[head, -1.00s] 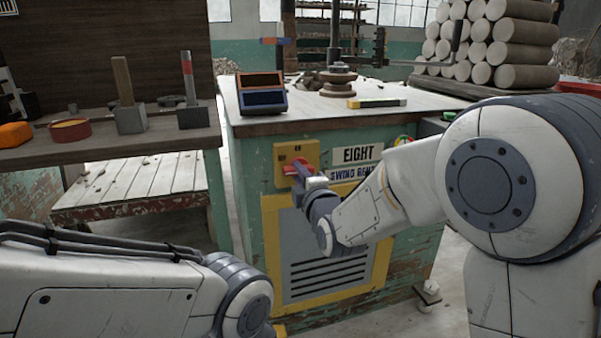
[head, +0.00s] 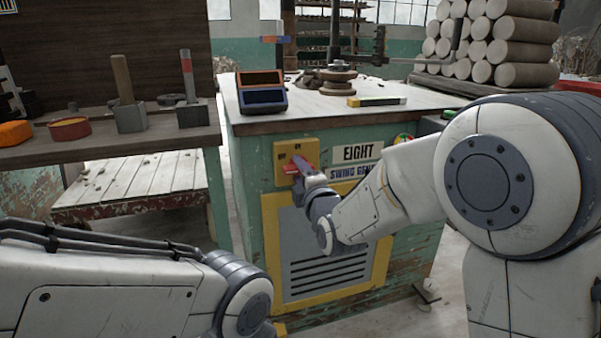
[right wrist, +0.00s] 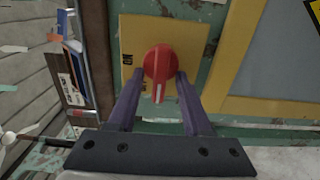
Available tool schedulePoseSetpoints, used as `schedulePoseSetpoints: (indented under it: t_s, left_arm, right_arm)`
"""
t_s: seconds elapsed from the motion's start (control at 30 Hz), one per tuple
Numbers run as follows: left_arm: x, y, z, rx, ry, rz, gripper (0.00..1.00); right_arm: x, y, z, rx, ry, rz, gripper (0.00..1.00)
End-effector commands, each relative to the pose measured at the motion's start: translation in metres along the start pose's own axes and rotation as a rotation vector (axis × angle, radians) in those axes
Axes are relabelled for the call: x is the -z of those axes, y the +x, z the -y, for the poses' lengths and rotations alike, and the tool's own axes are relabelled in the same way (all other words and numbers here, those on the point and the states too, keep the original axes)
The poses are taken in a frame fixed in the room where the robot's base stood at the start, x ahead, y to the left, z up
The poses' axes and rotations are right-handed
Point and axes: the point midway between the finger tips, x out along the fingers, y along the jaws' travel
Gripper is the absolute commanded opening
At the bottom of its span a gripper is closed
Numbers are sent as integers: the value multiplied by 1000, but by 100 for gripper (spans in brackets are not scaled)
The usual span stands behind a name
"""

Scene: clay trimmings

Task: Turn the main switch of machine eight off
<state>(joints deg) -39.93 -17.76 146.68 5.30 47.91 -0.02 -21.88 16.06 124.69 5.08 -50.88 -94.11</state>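The machine marked EIGHT (head: 357,153) is a green cabinet. Its main switch is a red knob (head: 291,169) on a yellow plate (head: 311,149), with OFF at the plate's left and ON at its top. In the right wrist view the red knob (right wrist: 160,63) has a white line pointing down the picture, which is toward the plate's OFF side. My right gripper (right wrist: 159,76) is open, with one finger on each side of the knob and small gaps showing. In the head view my right gripper (head: 298,166) partly covers the knob. My left gripper is out of view.
A blue-and-orange box (head: 262,98) and a potter's wheel head (head: 338,80) stand on the machine top. A vented panel (head: 328,262) lies below the switch.

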Motion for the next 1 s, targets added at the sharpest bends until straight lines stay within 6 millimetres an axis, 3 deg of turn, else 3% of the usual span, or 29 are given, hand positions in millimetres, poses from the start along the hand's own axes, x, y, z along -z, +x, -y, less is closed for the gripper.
schedulePoseSetpoints:
  t_s: [0.23,0.57,0.7,1.0]
  left_arm:
    - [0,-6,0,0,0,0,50]
    - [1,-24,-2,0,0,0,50]
    - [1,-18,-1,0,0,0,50]
    - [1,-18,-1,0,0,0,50]
  right_arm:
    - [1,-14,-2,1,0,-1,50]
    - [0,-77,-2,2,1,0,50]
    - [0,-95,0,-2,1,0,50]
    - [0,-104,0,0,0,0,50]
